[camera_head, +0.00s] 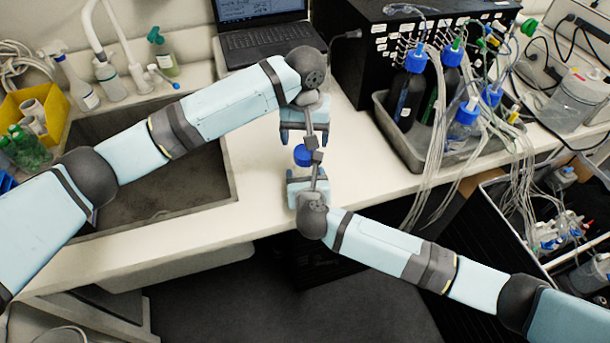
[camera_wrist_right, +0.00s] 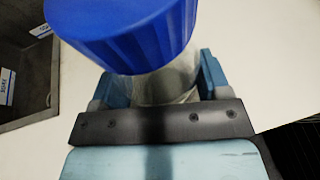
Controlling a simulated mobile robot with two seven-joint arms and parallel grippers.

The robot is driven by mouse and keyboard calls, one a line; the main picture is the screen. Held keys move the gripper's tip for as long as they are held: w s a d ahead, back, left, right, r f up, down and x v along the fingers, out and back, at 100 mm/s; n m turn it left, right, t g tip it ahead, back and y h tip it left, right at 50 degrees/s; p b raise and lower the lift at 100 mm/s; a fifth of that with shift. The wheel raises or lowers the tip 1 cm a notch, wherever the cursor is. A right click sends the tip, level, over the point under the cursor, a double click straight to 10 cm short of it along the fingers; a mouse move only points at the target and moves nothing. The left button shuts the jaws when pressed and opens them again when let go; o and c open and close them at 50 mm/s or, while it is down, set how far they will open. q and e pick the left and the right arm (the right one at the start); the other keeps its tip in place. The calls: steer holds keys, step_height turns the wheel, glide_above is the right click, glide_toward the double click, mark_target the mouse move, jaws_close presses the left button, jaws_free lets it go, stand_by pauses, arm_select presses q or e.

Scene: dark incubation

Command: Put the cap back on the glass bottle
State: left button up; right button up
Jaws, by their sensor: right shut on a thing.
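The glass bottle (camera_wrist_right: 168,84) is clear and stands between the blue fingers of my right gripper (camera_wrist_right: 158,85) in the right wrist view. My right gripper is shut on it; in the head view this gripper (camera_head: 304,183) is over the counter near its front edge. The blue cap (camera_wrist_right: 125,30) is at the top of the bottle in the wrist view, and it also shows in the head view (camera_head: 302,155). Whether it is seated or loose I cannot tell. My left gripper (camera_head: 300,130) is just behind the cap in the head view; its fingertips are unclear.
A sink (camera_head: 160,185) lies to the left. A laptop (camera_head: 262,30) stands behind. A grey tray (camera_head: 450,155) with blue-capped bottles and many tubes is to the right. The white counter (camera_head: 370,170) is clear between the grippers and the tray.

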mark_target(305, 151)
arm_select(q)
step_height(305, 151, up, 3)
steer(key=shift+f, duration=4.05)
steer(key=c, duration=0.9)
steer(key=o, duration=1)
